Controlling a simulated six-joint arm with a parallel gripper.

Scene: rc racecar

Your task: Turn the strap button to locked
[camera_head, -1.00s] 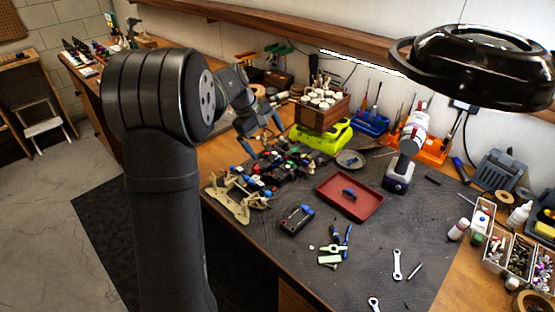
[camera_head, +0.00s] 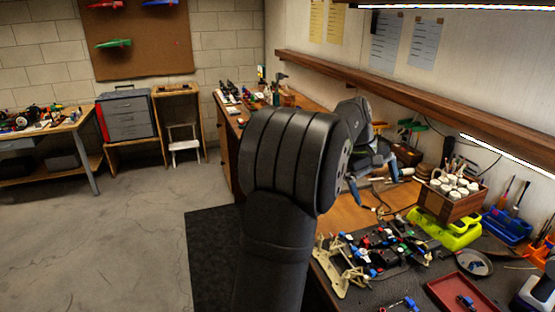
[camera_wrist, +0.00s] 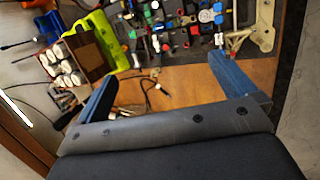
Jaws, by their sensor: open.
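The RC car (camera_head: 385,247) sits on the dark mat, with red, blue, white and green parts on its chassis. It also shows at the top of the wrist view (camera_wrist: 180,22). I cannot pick out the strap button among these small parts. My gripper (camera_head: 372,181) is behind the car in the head view and apart from it. Its two blue fingers (camera_wrist: 162,78) are spread wide in the wrist view. Nothing is between the fingertips; bare wooden bench and a thin dark cable lie below them.
A wooden box of white jars (camera_head: 452,196) and a lime-green case (camera_head: 445,228) stand right of the car. A beige stand (camera_head: 338,270) is at its left. A red tray (camera_head: 466,292) lies in front. A wooden shelf (camera_head: 420,95) runs along the wall.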

